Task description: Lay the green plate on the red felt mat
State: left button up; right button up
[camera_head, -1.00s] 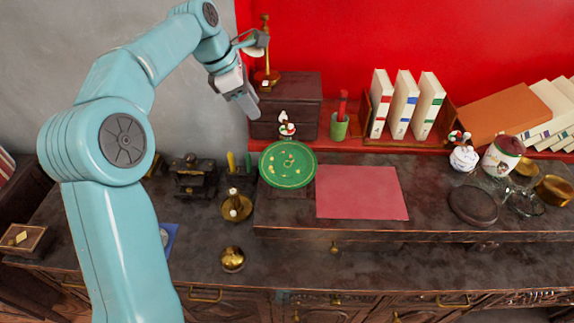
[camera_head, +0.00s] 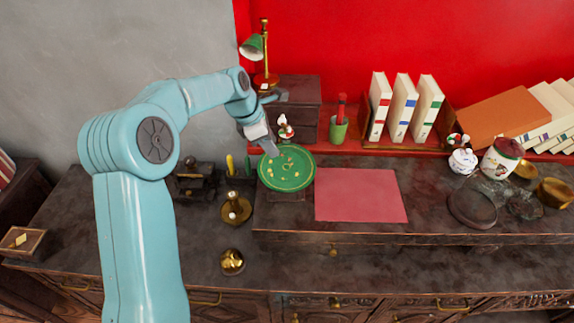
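The green plate (camera_head: 288,178) with gold marks lies near the left end of the raised shelf, close to the left edge of the red felt mat (camera_head: 360,195). The mat lies flat and bare. My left gripper (camera_head: 270,149) points down at the plate's upper left rim. Its fingers are small here, and I cannot tell whether they are open or touch the rim. My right gripper is not in view.
A small figurine (camera_head: 285,128) stands just behind the plate, by a dark wooden box (camera_head: 300,100). A green cup (camera_head: 338,128) and upright books (camera_head: 402,105) stand behind the mat. A brass candle holder (camera_head: 236,208) is left of the plate. A dark round dish (camera_head: 472,207) is right of the mat.

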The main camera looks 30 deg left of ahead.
pick_arm(q)
jog(key=shift+x, duration=1.1)
jog(key=shift+r, duration=0.1)
jog(key=shift+c, duration=0.6)
jog(key=shift+a, duration=0.1)
grip_shut()
